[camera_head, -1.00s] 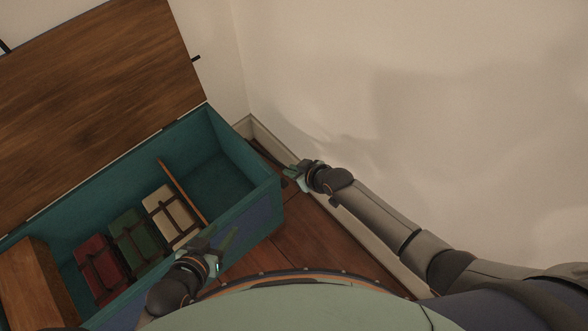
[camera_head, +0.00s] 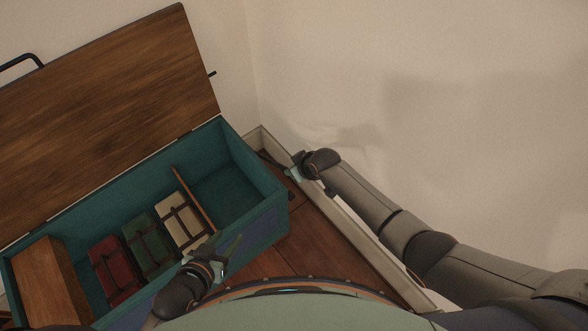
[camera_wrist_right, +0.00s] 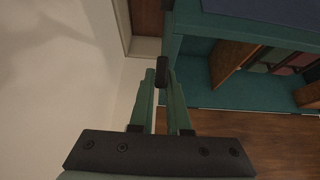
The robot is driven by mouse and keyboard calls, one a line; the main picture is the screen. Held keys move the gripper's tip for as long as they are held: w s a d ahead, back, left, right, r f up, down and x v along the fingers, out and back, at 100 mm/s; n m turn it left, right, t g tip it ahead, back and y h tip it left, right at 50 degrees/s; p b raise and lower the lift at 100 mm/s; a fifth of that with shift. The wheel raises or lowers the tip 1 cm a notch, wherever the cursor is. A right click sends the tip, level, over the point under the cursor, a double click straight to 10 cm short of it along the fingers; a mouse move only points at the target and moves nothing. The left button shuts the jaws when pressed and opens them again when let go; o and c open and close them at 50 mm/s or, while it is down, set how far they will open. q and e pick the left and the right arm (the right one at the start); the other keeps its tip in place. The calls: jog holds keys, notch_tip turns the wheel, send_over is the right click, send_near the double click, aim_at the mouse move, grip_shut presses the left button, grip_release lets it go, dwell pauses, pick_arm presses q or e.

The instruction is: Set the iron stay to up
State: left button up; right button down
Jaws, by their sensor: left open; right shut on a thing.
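A teal chest (camera_head: 262,222) stands at the left with its wooden lid (camera_head: 100,110) raised. In the right wrist view my right gripper (camera_wrist_right: 162,88) has its fingers around a short dark cylinder (camera_wrist_right: 162,70), which looks like the grip of the iron stay, beside the chest's end. In the head view my right gripper (camera_head: 295,172) is by the chest's right end, near the wall; the stay's full length and angle are unclear there. A short black peg (camera_head: 212,74) sticks out from the lid's right edge. My left gripper (camera_head: 227,258) is open and empty at the chest's front.
In the chest stand a red book (camera_head: 110,262), a green one (camera_head: 148,240) and a cream one (camera_head: 184,212), beside a thin wooden divider (camera_head: 194,198). A wooden box (camera_head: 48,285) is at its left end. A wall (camera_head: 420,110) bounds the right side.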

jog(key=c, duration=1.1)
grip_release()
jog(key=shift+s+a, duration=0.15)
jog(key=shift+a, duration=0.15)
jog(key=shift+o, duration=0.9)
pick_arm(q)
jog(key=shift+a, duration=0.1)
pick_arm(e)
jog(key=shift+d, duration=0.15)
jog(key=shift+s+d+r+p, duration=0.1)
jog(key=shift+d+r+p, duration=0.1)
jog(key=shift+r+p, duration=0.3)
jog(key=p+v, duration=0.2)
jog(key=v, duration=0.2)
jog(key=shift+r, duration=0.1)
pick_arm(q)
jog(key=shift+n+y, duration=0.3)
jog(key=shift+y, duration=0.1)
jog(key=shift+s+a+r+p, duration=0.3)
jog(key=shift+a+r+p, duration=0.35)
jog(key=shift+r, duration=0.15)
jog(key=shift+s+a+r+p, duration=0.3)
jog(key=shift+a+r+p, duration=0.25)
jog(key=shift+r, duration=0.2)
pick_arm(e)
jog(key=v, duration=0.7)
jog(key=shift+s, duration=0.1)
